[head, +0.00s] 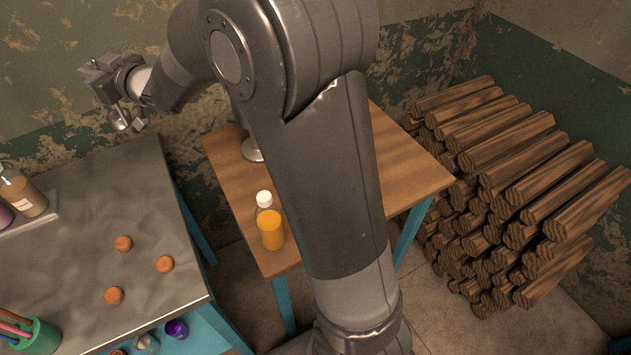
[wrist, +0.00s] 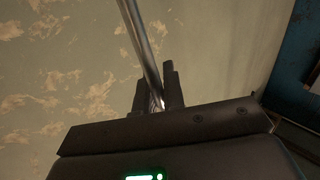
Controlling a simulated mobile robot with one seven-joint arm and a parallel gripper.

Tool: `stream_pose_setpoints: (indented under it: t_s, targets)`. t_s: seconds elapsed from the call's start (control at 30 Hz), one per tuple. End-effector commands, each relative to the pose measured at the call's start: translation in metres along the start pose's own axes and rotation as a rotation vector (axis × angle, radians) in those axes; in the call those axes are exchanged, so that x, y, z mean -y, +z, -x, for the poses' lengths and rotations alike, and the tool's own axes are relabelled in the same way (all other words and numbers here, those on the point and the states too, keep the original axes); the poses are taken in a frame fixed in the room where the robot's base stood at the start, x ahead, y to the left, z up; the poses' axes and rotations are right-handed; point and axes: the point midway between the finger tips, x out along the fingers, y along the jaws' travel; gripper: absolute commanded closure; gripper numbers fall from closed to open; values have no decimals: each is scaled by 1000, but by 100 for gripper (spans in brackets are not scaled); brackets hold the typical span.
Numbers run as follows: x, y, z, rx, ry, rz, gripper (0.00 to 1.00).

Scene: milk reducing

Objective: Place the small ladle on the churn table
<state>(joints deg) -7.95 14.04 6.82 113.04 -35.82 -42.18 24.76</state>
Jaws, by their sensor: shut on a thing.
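My gripper (head: 120,92) is at the upper left of the head view, raised above the far end of the grey metal-topped table. It is shut on the small ladle (head: 121,122), whose shiny metal part hangs below the fingers. In the wrist view, the ladle's thin metal handle (wrist: 140,38) runs up between the two dark fingers (wrist: 157,88). A wooden table (head: 405,160) with blue legs stands in the middle. A metal piece with a round base (head: 252,151) stands on it, mostly hidden by my arm. I cannot tell whether this is the churn.
A bottle of orange liquid (head: 270,228) stands near the wooden table's front left corner. The grey table (head: 75,250) carries several small brown discs, a green cup of pens (head: 40,338) and bottles. Stacked logs (head: 515,190) fill the right. The wooden table's right part is clear.

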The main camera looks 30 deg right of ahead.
Motion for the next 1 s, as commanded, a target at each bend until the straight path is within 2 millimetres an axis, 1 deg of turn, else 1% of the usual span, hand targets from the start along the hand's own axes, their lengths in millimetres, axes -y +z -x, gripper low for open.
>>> stream_pose_setpoints:
  t_s: [0.03,0.13,0.27,0.4,0.43,0.5,0.67,0.77,0.87,0.9,0.97,1.0]
  targets:
    - [-1,-24,1,-9,1,6,100]
    - [-2,-56,1,-6,2,4,100]
    - [-3,-88,0,-3,1,3,100]
    - [-3,-112,0,-3,1,2,100]
    - [-6,-114,1,-1,4,1,100]
    - [-22,-112,8,2,18,-1,100]
    - [-56,-114,23,2,44,-1,100]
    - [-84,-116,39,3,68,-1,100]
    - [-118,-118,60,4,96,-2,100]
    - [-134,-119,71,5,109,-1,100]
    - [-159,-120,90,5,130,-2,100]
    - [-175,-121,104,6,143,-2,100]
